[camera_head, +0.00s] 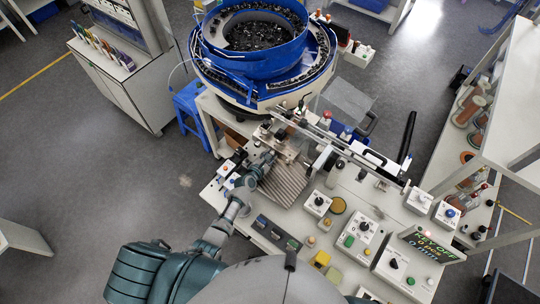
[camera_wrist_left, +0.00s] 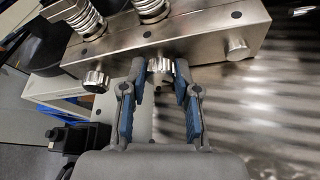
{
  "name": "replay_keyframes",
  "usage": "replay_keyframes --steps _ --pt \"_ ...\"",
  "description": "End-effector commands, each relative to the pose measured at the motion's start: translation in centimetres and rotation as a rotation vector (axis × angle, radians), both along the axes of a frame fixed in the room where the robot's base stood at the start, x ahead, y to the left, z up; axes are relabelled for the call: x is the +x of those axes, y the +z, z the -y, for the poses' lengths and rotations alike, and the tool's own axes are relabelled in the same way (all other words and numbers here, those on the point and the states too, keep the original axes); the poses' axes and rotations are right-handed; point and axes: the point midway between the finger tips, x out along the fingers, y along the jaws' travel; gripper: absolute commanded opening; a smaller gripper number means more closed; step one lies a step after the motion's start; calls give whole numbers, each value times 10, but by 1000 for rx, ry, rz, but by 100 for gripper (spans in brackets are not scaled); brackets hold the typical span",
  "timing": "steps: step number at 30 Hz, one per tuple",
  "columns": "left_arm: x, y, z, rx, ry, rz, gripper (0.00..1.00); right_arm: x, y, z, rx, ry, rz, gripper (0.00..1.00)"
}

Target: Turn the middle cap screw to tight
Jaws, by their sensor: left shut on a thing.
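The metal block (camera_wrist_left: 200,38) fills the top of the left wrist view, with knurled cap screws along its front face. The middle cap screw (camera_wrist_left: 160,68) sits between the two fingers of my left gripper (camera_wrist_left: 160,82), which is shut on it with blue pads on both sides. A left cap screw (camera_wrist_left: 96,80) and a right one (camera_wrist_left: 237,48) stand clear of the fingers. In the head view my left gripper (camera_head: 266,160) reaches the block beside the ribbed plate; the screw is too small to tell there. My right gripper is not in view.
The blue bowl feeder (camera_head: 255,45) stands behind the block. The ribbed plate (camera_head: 285,185) lies right of my gripper. Control boxes with knobs and buttons (camera_head: 358,238) cover the bench's front right. Two spring-wound posts (camera_wrist_left: 88,22) rise from the block.

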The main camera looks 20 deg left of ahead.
Motion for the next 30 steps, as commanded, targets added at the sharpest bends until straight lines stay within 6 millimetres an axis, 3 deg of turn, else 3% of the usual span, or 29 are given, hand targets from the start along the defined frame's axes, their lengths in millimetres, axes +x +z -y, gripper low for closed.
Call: replay_keyframes --steps 8,9,11,25,30 --pt "-3 -4 1 -1 -2 -8 0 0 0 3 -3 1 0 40" --pt "-3 -4 1 -1 -2 -8 40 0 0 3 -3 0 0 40" --pt "-3 -4 1 -1 -2 -8 55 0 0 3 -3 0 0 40" --pt "-1 -3 0 -1 -1 -7 56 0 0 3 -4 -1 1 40" --pt "-8 1 -1 -5 -1 -5 56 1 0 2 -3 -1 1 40"
